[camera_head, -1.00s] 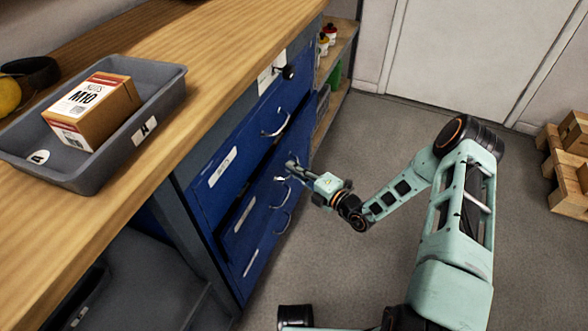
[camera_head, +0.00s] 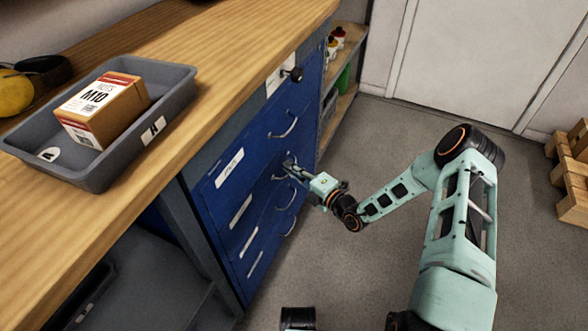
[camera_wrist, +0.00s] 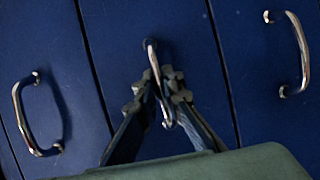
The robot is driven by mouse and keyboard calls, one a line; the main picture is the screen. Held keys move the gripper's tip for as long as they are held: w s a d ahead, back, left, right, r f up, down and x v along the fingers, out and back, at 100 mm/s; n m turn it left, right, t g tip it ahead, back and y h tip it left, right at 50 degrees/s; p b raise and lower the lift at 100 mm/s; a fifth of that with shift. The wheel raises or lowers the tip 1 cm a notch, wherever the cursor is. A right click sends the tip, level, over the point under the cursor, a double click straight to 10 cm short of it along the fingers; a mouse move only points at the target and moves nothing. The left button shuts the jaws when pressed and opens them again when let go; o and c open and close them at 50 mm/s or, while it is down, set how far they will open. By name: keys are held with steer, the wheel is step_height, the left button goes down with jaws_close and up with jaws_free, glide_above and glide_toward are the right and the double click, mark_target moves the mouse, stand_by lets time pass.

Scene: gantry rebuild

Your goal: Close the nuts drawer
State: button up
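The blue drawer cabinet under the bench has a stack of drawers with white labels, too small to read surely. The second drawer from the top (camera_head: 262,192), at my gripper, sits about flush with its neighbours. My gripper (camera_head: 289,164) is at this drawer's metal handle. In the wrist view, its fingertips (camera_wrist: 158,88) lie close on both sides of the handle (camera_wrist: 167,115) and appear shut on it. Narrow seams separate this drawer front (camera_wrist: 185,40) from the drawers beside it.
A grey tray (camera_head: 172,125) with an M10 nuts box (camera_head: 105,108) stands on the wooden benchtop (camera_head: 215,75). Other drawer handles (camera_head: 284,128) stick out above and below my gripper. A shelf is beyond the cabinet, wooden pallets (camera_head: 572,170) at right. The floor (camera_head: 395,125) is clear.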

steer(key=o, duration=0.5)
steer(key=shift+w+a, duration=0.1)
steer(key=shift+a, duration=0.1)
steer(key=v, duration=1.2)
steer(key=shift+d, duration=0.1)
